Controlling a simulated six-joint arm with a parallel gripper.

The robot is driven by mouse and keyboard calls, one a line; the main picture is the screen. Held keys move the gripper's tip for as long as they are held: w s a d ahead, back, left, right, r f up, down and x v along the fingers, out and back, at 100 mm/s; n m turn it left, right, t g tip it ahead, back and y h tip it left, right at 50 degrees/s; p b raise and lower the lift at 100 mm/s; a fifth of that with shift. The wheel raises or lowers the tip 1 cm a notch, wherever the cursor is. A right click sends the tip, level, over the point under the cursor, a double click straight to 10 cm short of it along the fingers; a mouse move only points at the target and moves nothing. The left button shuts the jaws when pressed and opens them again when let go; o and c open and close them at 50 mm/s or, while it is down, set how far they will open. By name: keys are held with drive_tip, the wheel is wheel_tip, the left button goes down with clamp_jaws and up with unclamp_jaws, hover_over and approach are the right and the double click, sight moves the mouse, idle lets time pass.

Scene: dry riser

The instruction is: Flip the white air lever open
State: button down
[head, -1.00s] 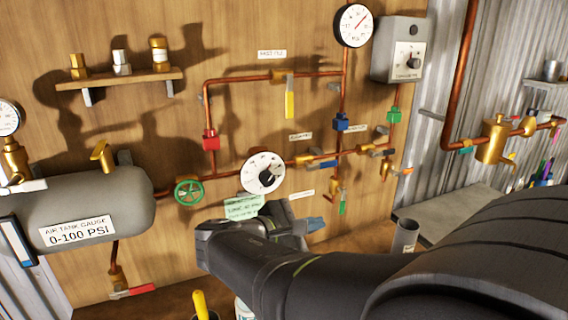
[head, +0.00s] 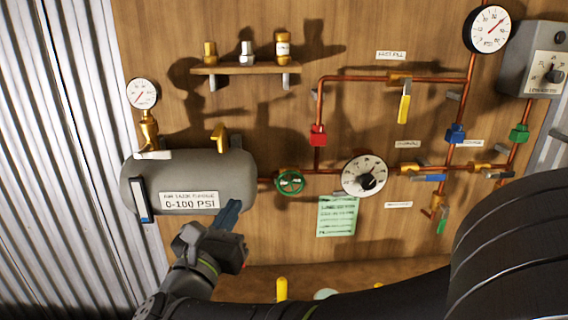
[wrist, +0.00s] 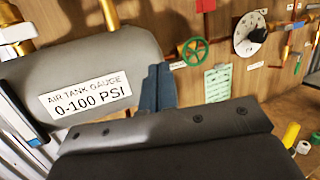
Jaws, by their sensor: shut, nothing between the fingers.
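The white lever (head: 153,155) lies roughly level at the foot of the brass gauge fitting (head: 149,128), on the top left of the grey air tank (head: 240,172). In the wrist view a white piece that looks like this lever (wrist: 17,33) shows at the upper left. My gripper (head: 231,210) is in front of the tank's lower right side, right of and below the lever, apart from it. Its blue fingers (wrist: 158,87) are together and empty. In the wrist view they point up beside the label reading 0-100 PSI (wrist: 88,95).
A green handwheel (head: 291,182), a white dial (head: 364,177) and a green note (head: 337,216) are right of the tank. A shelf (head: 238,70) with fittings is above.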

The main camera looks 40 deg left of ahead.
sight(158, 151)
drive_tip(key=s+a+r+n+g+y, duration=0.1)
drive_tip(key=s+a+y, duration=0.2)
drive_tip(key=s, duration=0.3)
drive_tip(key=s+a+r+n+g+y, duration=0.1)
drive_tip(key=s+a+n+g+y, duration=0.1)
drive_tip(key=s, duration=0.5)
drive_tip(key=shift+a+r+g+y, duration=0.35)
drive_tip(key=shift+a+y, duration=0.25)
drive_tip(key=shift+a, duration=0.25)
drive_tip(key=x, duration=1)
